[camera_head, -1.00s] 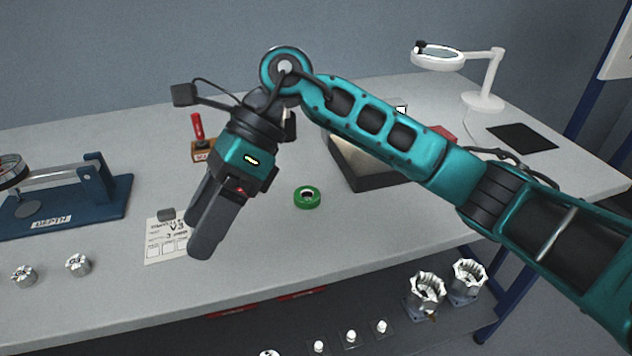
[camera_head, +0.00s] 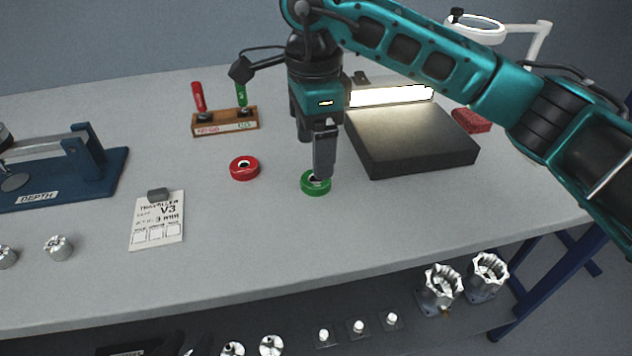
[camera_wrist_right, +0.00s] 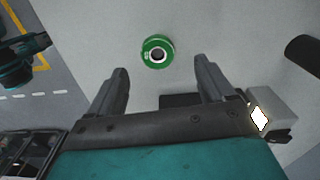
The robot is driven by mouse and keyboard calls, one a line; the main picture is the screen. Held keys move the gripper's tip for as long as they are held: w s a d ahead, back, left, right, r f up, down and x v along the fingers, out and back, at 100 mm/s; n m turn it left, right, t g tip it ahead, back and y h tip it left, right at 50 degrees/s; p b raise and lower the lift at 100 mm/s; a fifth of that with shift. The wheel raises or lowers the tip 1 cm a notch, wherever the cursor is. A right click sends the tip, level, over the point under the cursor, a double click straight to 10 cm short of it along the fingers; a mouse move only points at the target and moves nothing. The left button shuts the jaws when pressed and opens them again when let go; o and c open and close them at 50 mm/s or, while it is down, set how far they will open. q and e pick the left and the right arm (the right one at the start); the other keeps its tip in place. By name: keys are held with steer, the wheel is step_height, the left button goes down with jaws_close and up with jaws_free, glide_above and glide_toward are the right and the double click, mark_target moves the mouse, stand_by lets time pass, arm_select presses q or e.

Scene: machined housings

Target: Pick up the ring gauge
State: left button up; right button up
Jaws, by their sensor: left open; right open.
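A green ring gauge (camera_head: 316,188) lies flat on the grey bench, and a red ring (camera_head: 244,168) lies to its left. My right gripper (camera_head: 323,172) is open above the green ring and hides part of it. In the right wrist view the green ring (camera_wrist_right: 158,39) lies ahead of the open, empty fingertips (camera_wrist_right: 160,74), not between them.
A wooden stand (camera_head: 226,122) with red and green plug gauges is behind the rings. A dark block (camera_head: 410,140) is close on the right. A paper card (camera_head: 158,222) and a blue depth fixture (camera_head: 100,180) are left.

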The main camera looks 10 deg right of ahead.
mark_target(310, 188)
step_height(310, 188, down, 5)
steer(key=shift+s+d+f+b, duration=0.1)
steer(key=shift+s+f+b, duration=0.05)
steer(key=shift+b, duration=0.15)
steer(key=c, duration=1.2)
steer(key=shift+c, duration=0.2)
